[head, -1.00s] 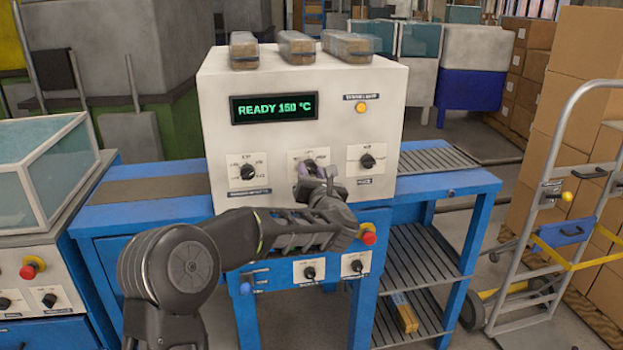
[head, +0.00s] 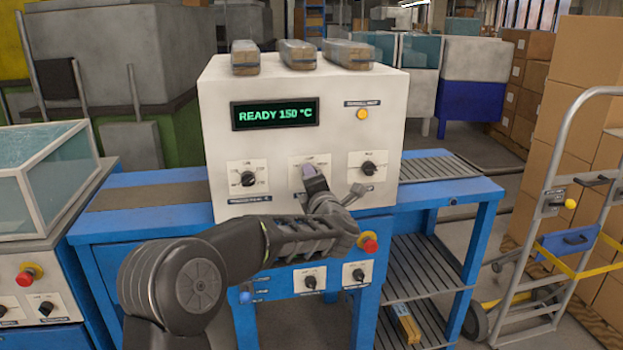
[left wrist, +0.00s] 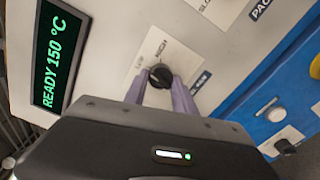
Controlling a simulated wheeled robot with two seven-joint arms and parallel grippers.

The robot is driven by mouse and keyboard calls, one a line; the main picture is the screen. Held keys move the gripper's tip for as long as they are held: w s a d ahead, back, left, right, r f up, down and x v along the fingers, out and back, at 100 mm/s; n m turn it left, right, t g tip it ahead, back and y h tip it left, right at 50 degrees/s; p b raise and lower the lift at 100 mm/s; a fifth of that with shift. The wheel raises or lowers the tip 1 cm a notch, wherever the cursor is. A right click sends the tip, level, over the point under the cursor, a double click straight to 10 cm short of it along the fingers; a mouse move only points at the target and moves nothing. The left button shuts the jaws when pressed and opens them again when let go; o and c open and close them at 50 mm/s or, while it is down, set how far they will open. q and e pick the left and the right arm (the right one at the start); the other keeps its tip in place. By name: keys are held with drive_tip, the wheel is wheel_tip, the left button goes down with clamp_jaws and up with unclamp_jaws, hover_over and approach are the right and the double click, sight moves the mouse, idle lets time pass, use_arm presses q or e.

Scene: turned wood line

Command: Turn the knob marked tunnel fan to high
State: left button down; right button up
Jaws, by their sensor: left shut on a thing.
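A white machine panel carries a row of three knobs under a green display. The middle knob, black and round on a white plate, shows in the left wrist view (left wrist: 160,75) with LOW and HIGH printed beside it; its name label (left wrist: 200,83) is partly covered and seems to end in "FAN". My left gripper (head: 309,171) is shut on this knob, its two purple fingers on either side of it. In the head view the gripper hides the knob. I cannot tell exactly where its pointer stands. My right gripper is not in view.
The left knob (head: 248,179) and the right knob (head: 368,169) sit close beside my gripper. The display (head: 275,113) reads READY 150 °C. Below are a red button (head: 369,244) and two lower knobs (head: 310,281). Wrapped bundles (head: 298,54) lie on top.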

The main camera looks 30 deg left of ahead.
use_arm(q)
drive_tip(key=shift+r+m+p, duration=0.1)
drive_tip(key=shift+m+p, duration=2.2)
drive_tip(key=shift+m, duration=2.9)
drive_tip(key=c, duration=1)
unclamp_jaws()
drive_tip(key=b+v, duration=0.1)
drive_tip(key=v, duration=0.6)
drive_tip(key=shift+s+d, duration=0.3)
